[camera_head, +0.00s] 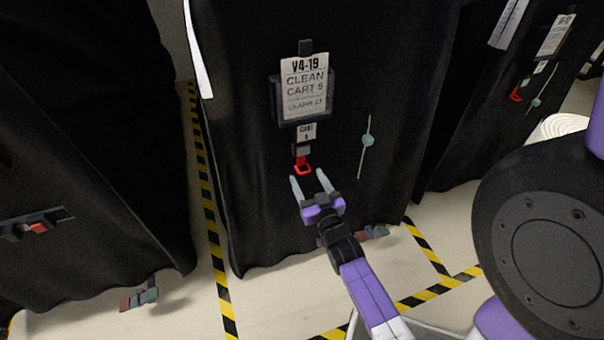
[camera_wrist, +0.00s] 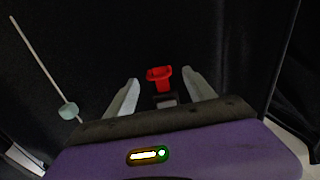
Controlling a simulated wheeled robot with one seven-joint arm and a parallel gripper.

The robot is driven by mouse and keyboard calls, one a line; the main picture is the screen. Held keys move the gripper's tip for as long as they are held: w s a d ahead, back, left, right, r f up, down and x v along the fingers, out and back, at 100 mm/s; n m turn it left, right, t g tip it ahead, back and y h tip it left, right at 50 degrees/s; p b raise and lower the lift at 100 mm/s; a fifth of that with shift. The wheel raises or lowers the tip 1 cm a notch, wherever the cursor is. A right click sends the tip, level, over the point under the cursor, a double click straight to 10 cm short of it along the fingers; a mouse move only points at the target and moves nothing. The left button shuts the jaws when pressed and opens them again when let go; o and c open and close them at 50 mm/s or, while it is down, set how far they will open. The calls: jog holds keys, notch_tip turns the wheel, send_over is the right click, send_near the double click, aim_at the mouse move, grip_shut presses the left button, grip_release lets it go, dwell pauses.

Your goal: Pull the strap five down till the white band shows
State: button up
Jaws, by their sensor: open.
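The strap on cart five has a red loop (camera_head: 303,169) at its lower end, hanging from a dark buckle (camera_head: 301,150) below a small "CART 5" tag (camera_head: 306,132). No white band shows on the strap in either view. My gripper (camera_head: 311,183) is open just below the red loop, its two pale fingers pointing up towards it. In the wrist view the red loop (camera_wrist: 159,76) sits between and slightly beyond the fingertips, apart from both. The dark buckle (camera_wrist: 165,100) also shows there, partly hidden by my gripper's body.
The black cover (camera_head: 240,190) carries a "CLEAN CART 5" sign (camera_head: 304,90). A thin cord with a pale green toggle (camera_head: 367,140) hangs right of the strap. Other covered carts (camera_head: 75,150) stand either side. Yellow-black tape (camera_head: 205,190) marks the floor.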

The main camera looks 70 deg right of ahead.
aim_at(305, 172)
jog(key=shift+x, duration=1.65)
grip_shut()
